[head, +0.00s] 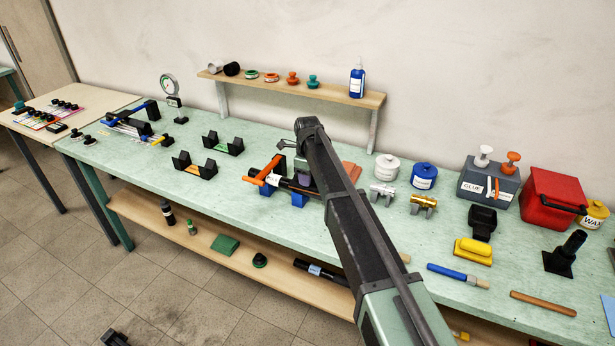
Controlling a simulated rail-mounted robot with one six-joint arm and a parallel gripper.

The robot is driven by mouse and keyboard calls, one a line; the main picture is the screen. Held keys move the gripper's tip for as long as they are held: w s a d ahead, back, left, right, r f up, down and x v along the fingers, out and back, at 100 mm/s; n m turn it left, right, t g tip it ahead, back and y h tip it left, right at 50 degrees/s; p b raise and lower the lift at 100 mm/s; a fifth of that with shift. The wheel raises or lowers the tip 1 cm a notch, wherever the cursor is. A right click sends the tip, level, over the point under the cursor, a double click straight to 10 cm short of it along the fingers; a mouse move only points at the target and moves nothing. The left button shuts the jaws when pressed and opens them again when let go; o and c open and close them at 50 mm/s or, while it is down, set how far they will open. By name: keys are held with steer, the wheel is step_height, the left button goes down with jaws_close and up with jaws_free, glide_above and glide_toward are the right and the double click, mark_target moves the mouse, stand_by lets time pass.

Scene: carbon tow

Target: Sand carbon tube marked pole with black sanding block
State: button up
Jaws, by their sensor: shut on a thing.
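A black tube (290,185) lies level across blue supports (299,200) near the middle of the bench. A white label sits on the tube, but its writing is too small to read. An orange-handled clamp (266,177) is at the tube's left end. My gripper (303,176) is over the tube, largely hidden behind my arm. It is shut on a dark grey block-like thing that is mostly covered. I cannot tell for certain that this is the black sanding block, or whether it touches the tube.
Black cradles (195,172) stand left of the tube. White (387,167) and blue (424,176) jars, a glue box (488,182), a red box (551,196), a black item (482,222) and a yellow block (472,251) stand right. A raised shelf (335,94) runs behind.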

steer(key=o, duration=0.6)
steer(key=shift+r+p, duration=0.4)
steer(key=shift+c, duration=0.2)
steer(key=c, duration=0.5)
steer(key=shift+c, duration=0.2)
